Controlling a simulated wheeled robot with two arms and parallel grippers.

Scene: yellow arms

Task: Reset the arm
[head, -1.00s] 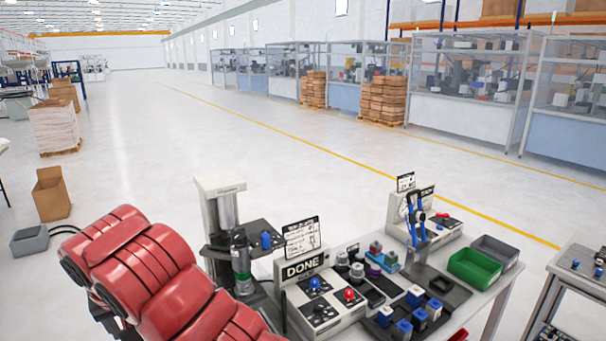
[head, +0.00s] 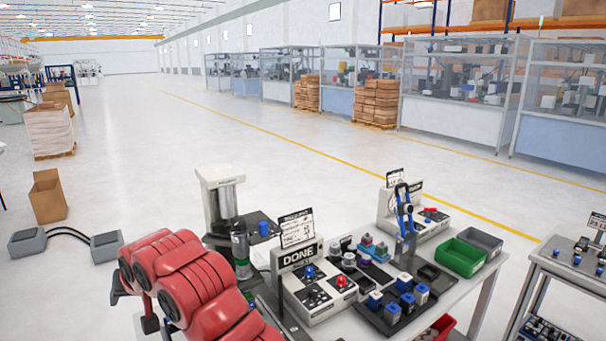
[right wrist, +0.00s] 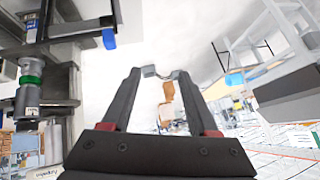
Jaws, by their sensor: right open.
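My red padded right arm (head: 205,295) rises from the bottom edge left of centre in the head view, beside the workbench. Its jaws are not clearly seen there. In the right wrist view my right gripper (right wrist: 158,75) shows two dark fingers spread apart with nothing held between them. The open floor and cardboard lie beyond the fingertips. My left gripper is not in view.
The bench holds a press (head: 225,210), a DONE panel (head: 300,256), a blue-handled tool (head: 404,215) and a green bin (head: 461,257). A cardboard box (head: 47,197) and a cabled grey block (head: 105,246) lie on the floor left. Clear floor lies behind.

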